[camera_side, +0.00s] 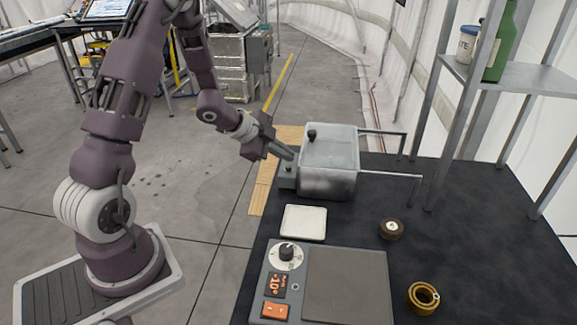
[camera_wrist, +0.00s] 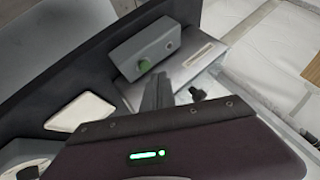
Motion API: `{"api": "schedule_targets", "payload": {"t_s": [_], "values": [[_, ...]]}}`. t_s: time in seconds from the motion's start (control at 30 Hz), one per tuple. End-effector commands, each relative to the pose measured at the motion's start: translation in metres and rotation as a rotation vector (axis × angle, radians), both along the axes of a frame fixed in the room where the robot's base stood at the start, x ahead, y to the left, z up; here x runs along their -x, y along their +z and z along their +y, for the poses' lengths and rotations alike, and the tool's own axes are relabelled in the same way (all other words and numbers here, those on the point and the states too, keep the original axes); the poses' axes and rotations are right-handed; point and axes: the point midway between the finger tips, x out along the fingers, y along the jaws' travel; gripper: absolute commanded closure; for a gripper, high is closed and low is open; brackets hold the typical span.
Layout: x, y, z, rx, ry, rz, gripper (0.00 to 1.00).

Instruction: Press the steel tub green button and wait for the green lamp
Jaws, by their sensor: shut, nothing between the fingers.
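The steel tub (camera_side: 330,165) is a grey metal box with a black knob on top, standing at the left back of the dark table. A small grey control box (camera_side: 287,180) is at its left side. In the wrist view the control box (camera_wrist: 148,48) carries a round green button (camera_wrist: 145,66) and a small dull round spot, perhaps the lamp, which shows no clear glow. My gripper (camera_side: 290,155) is shut and empty, its fingertips just above the control box by the tub. In the wrist view the fingertips (camera_wrist: 158,78) appear close to the green button, with no clear contact.
A white pad (camera_side: 304,222) lies in front of the tub, with a hot plate (camera_side: 345,285) nearer. A metal shelf (camera_side: 510,75) stands at the back right. Tub handles stick out rightward.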

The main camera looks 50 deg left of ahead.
Motion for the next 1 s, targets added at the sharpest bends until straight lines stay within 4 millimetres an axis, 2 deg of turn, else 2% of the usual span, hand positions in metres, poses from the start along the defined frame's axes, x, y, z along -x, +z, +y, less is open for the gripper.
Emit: {"api": "schedule_targets", "payload": {"t_s": [1.0], "values": [[0.0001,-0.0093,0.0001,0.000,0.000,0.000,1.00]]}}
